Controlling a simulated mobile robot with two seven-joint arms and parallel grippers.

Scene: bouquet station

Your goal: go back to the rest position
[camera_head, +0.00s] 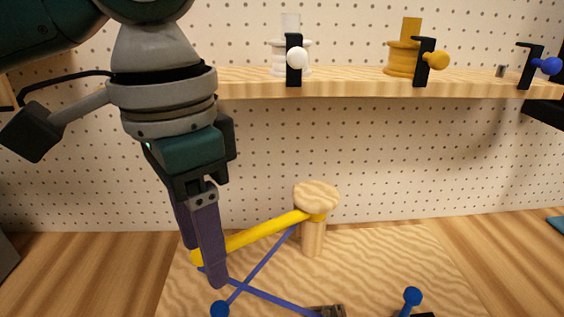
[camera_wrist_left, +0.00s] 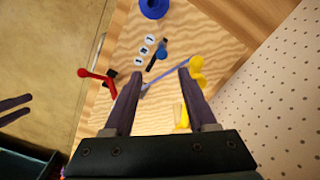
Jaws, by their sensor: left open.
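My left gripper (camera_head: 207,270) points down over the left part of the wooden board (camera_head: 390,262) in the head view. In the left wrist view its two fingers (camera_wrist_left: 160,80) stand apart. A yellow bar (camera_head: 265,232) runs behind the fingers to a round-topped wooden post (camera_head: 313,235). Thin blue rods (camera_head: 265,262) cross near the fingertips; I cannot tell whether they touch. Two dark finger-like shapes (camera_wrist_left: 15,109) show at the left edge of the wrist view, perhaps my right gripper; its state is unclear.
A wooden shelf (camera_head: 350,88) on the pegboard (camera_head: 390,150) carries a white spool (camera_head: 278,58) and a yellow spool (camera_head: 402,58). A blue-headed peg (camera_head: 412,297) stands near the front. A red peg (camera_wrist_left: 97,77) and blue ring (camera_wrist_left: 153,8) show in the wrist view.

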